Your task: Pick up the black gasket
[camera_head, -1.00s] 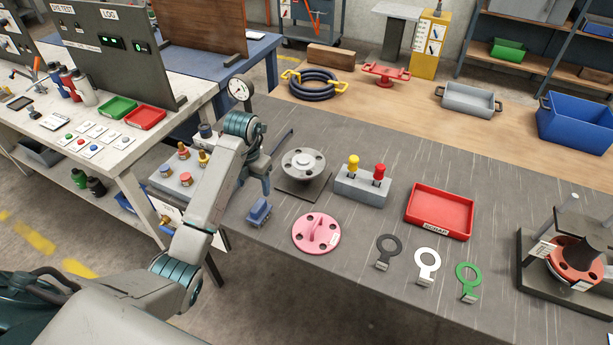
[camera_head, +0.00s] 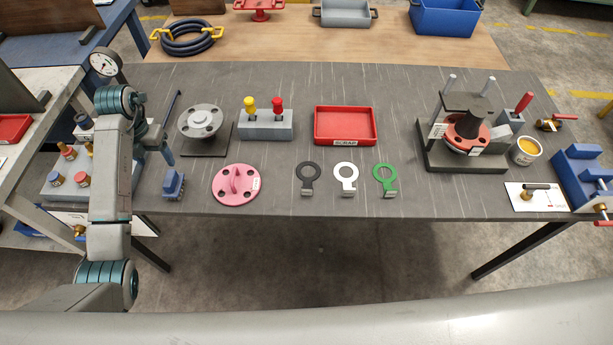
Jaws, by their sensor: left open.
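The black gasket (camera_head: 308,176) is a flat dark ring with a small tab at its front. It lies on the grey bench (camera_head: 420,195), leftmost in a row with a white gasket (camera_head: 346,176) and a green gasket (camera_head: 385,177). My left gripper (camera_head: 167,157) is at the left of the bench, open, well to the left of the black gasket and apart from it. It is small and partly hidden by my own wrist. My right gripper is not in view.
A pink flanged disc (camera_head: 225,190) lies just left of the black gasket, with a blue block (camera_head: 173,184) further left. Behind are a grey flange (camera_head: 200,122), a block with yellow and red knobs (camera_head: 265,127) and a red scrap tray (camera_head: 345,140). A fixture (camera_head: 460,160) stands right.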

